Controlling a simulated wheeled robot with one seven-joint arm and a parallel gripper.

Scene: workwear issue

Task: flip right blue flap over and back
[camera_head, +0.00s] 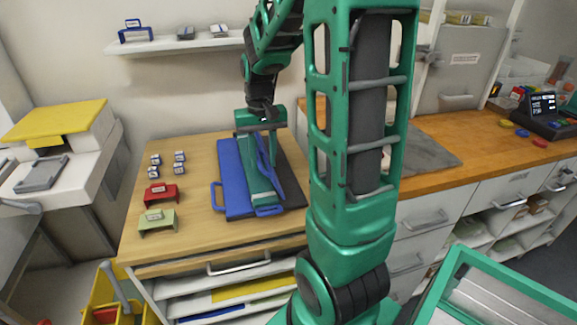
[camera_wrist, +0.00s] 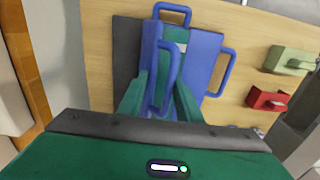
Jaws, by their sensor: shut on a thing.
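A flat blue folder-like piece with a left blue flap (camera_head: 231,170) lies on the worktop; the flap also shows in the wrist view (camera_wrist: 206,50). The right blue flap (camera_head: 285,178) stands tilted up beside it, seen nearly edge-on in the wrist view (camera_wrist: 149,55). My gripper (camera_head: 262,192) reaches down from above and is shut on the right flap, whose blue handle shows between the green fingers in the wrist view (camera_wrist: 169,80). The exact contact is partly hidden. A dark panel (camera_head: 297,183) lies flat to the right.
A red block (camera_head: 160,194), a green block (camera_head: 157,222) and several small labelled blocks (camera_head: 166,170) stand left of the flaps. My own arm hides the worktop to the right. A white shelf (camera_head: 175,45) is on the wall behind.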

